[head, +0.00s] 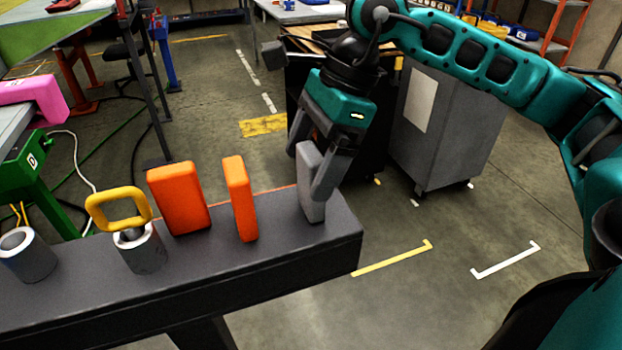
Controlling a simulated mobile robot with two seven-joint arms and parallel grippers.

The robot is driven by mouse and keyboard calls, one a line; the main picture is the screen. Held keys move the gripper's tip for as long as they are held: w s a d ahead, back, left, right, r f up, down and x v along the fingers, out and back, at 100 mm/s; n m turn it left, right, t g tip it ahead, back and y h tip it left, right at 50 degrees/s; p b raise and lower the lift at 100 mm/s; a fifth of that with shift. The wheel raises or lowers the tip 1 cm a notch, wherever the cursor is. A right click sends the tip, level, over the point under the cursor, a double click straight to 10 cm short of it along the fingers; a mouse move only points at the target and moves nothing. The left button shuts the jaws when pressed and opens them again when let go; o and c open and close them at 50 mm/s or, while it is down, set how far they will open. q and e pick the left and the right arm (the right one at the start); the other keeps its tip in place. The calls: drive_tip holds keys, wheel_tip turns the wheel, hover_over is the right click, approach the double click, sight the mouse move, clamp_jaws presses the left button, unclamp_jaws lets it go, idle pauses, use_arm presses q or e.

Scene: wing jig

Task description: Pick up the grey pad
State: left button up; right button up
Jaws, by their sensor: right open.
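The grey pad (308,178) stands upright near the right end of the dark bench (260,277). My right gripper (316,170) comes down from above, with its fingers around the upper part of the pad. The jaws are open, and one finger hides part of the pad's right side. I cannot tell whether either finger touches it. My left gripper is not in view.
A thin orange block (240,198) and a wider orange block (179,197) stand left of the pad. A yellow ring handle (119,209) sits in a grey cylinder (142,250); another grey cylinder (28,257) stands further left. A grey cabinet (447,130) is behind.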

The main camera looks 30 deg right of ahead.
drive_tip(key=shift+x, duration=1)
drive_tip(key=c, duration=1.1)
